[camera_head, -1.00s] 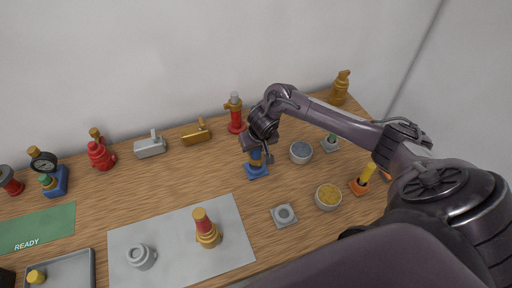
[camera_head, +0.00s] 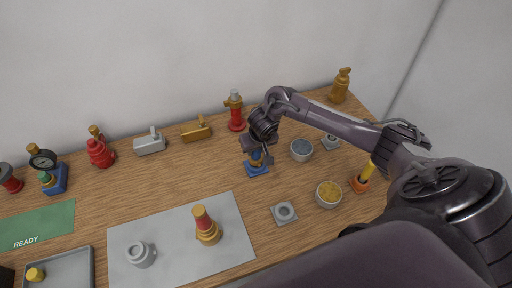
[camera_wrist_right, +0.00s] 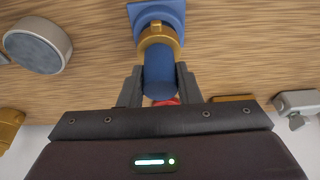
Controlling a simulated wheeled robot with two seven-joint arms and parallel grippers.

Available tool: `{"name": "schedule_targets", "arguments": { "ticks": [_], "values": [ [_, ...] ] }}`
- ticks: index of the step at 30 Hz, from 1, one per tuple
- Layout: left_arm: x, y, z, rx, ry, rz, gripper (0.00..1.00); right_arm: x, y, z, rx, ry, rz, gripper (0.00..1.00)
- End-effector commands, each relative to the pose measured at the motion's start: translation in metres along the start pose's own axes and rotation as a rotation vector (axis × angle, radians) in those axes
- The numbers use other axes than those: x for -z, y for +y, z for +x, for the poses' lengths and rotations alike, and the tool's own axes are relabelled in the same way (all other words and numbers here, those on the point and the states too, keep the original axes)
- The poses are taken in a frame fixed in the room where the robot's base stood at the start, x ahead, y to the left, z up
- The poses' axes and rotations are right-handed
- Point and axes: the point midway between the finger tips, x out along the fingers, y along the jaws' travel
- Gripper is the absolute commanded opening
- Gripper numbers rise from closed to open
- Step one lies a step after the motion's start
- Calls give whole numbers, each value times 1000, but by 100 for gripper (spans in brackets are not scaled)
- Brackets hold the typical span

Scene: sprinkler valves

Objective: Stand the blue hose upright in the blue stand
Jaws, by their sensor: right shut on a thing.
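The blue hose (camera_wrist_right: 158,78) has a blue tube and a brass collar. In the wrist view it lies between the two fingers of my right gripper (camera_wrist_right: 159,82), which is shut on it. The blue stand (camera_wrist_right: 172,15) is at the collar end of the hose. In the head view the blue stand (camera_head: 257,170) is on the table below my right gripper (camera_head: 256,154), and the hose looks roughly upright over it. The fingers partly hide the hose, so I cannot tell how deep it sits. My left gripper is not in view.
A red and brass valve (camera_head: 236,112) stands just behind. A bowl of grey-blue bits (camera_head: 301,150) is to the right, with a bowl of yellow bits (camera_head: 328,194) and a grey square stand (camera_head: 284,214) nearer. A grey mat (camera_head: 150,235) holds a brass-red part (camera_head: 206,226).

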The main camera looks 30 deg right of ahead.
Motion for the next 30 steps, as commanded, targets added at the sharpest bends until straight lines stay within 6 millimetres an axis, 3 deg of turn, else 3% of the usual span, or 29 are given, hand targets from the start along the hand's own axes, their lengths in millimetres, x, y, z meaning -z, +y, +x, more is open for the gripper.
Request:
{"name": "schedule_targets", "arguments": {
  "ticks": [15,16,21,30],
  "values": [
    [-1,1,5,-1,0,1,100,-4,0,13,0,0,0,0],
    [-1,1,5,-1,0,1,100,-3,0,12,0,1,0,33],
    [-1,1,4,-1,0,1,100,-3,0,12,0,1,0,55],
    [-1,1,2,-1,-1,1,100,-4,0,10,0,-1,0,56]
  ]
}}
